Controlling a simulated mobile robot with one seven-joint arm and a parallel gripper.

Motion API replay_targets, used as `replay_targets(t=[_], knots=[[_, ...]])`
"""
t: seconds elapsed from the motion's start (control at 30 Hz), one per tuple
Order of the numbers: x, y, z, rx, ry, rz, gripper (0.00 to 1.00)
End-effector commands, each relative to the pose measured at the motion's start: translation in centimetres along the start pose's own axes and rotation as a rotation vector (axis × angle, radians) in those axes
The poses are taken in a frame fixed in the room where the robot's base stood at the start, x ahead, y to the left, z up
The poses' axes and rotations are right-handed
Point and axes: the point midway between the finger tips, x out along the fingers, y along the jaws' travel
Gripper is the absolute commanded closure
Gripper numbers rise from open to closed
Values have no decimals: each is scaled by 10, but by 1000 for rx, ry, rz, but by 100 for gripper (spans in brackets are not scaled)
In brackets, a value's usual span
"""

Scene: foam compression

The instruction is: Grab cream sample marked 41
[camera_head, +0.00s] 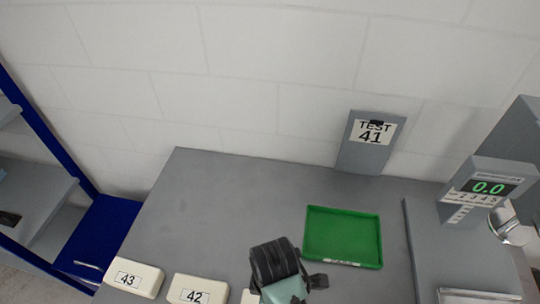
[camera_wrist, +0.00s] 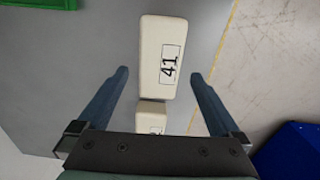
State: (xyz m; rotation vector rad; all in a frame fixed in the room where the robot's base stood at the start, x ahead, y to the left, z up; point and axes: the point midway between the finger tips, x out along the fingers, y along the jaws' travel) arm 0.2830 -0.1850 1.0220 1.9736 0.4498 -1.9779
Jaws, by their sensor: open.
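The cream sample marked 41 (camera_wrist: 163,55) lies on the grey table in the wrist view, ahead of and partly between my fingers. In the head view only a small cream edge of a block (camera_head: 249,297) shows beside my arm; its label is hidden. My gripper (camera_wrist: 161,82) is open, with one finger on each side of the sample's line and nothing held. Cream samples marked 43 (camera_head: 133,279) and 42 (camera_head: 190,290) lie along the table's front left in the head view. Another cream block (camera_wrist: 151,115) sits just behind sample 41 in the wrist view.
A green tray (camera_head: 343,262) lies on the grey table (camera_head: 215,215). A sign reading TEST 41 (camera_head: 371,143) stands at the back. A machine with a display of 0.0 (camera_head: 488,187) is at the right. A blue shelf frame (camera_head: 50,140) is at the left. The table's left middle is clear.

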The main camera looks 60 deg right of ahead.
Motion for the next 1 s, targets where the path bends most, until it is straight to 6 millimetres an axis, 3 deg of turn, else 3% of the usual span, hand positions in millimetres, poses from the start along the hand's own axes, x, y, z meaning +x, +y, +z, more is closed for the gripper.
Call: replay_targets(t=[0.1,0.37,0.7,1.0], knots=[[18,0,0,0,-1,-1,0],[35,0,0,0,0,0,0],[76,-1,0,0,0,1,0],[81,-1,0,0,1,4,0]])
